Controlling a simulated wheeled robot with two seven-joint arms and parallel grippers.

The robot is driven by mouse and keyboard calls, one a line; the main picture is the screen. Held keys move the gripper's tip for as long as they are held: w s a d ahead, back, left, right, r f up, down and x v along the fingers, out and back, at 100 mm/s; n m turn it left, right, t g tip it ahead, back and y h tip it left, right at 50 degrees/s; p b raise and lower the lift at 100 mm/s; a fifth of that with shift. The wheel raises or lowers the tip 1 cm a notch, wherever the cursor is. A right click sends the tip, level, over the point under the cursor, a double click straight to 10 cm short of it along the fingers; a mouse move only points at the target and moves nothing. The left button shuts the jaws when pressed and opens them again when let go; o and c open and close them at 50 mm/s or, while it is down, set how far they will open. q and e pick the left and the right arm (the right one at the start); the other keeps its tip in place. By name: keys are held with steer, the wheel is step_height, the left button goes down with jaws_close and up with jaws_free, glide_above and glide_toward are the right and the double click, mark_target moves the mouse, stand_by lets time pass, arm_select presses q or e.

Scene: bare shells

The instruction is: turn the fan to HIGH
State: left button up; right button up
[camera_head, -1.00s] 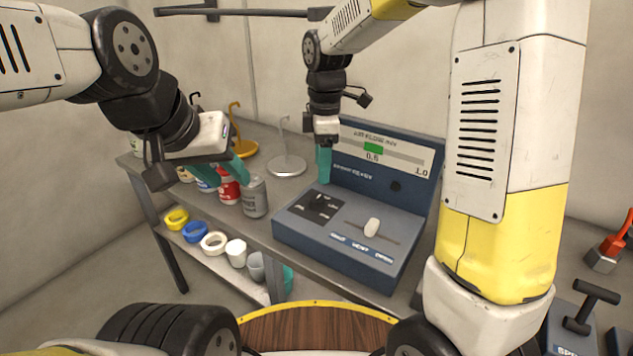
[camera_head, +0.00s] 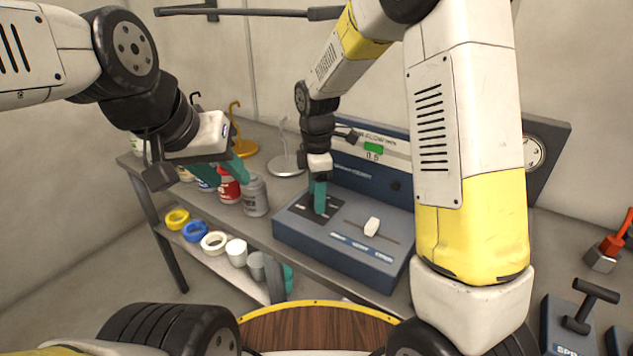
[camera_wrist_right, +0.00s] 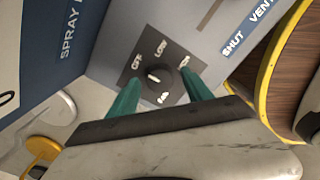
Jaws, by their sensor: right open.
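The fan knob (camera_wrist_right: 159,79) is a dark round dial with a white mark, on a dark plate (camera_wrist_right: 178,55) lettered OFF, LOW and a third word partly hidden by a finger. In the right wrist view the teal fingers of my right gripper (camera_wrist_right: 160,82) are open, one on each side of the knob; I cannot tell if they touch it. In the head view my right gripper (camera_head: 319,198) points down at this plate on the blue-grey console (camera_head: 290,228) and hides the knob. My left gripper (camera_head: 222,172) is open, near the bottles.
A white slider (camera_head: 371,226) with a row of labels sits on the console, right of the plate. A red bottle (camera_head: 229,187) and a grey jar (camera_head: 255,196) stand left of it. A red-handled lever (camera_head: 614,242) and a black T-handle (camera_head: 590,303) are at the right.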

jaws_close()
steer(key=m, duration=0.5)
steer(key=shift+m, duration=0.3)
steer(key=m, duration=1.2)
steer(key=shift+m, duration=0.3)
steer(key=m, duration=0.5)
steer(key=shift+m, duration=0.3)
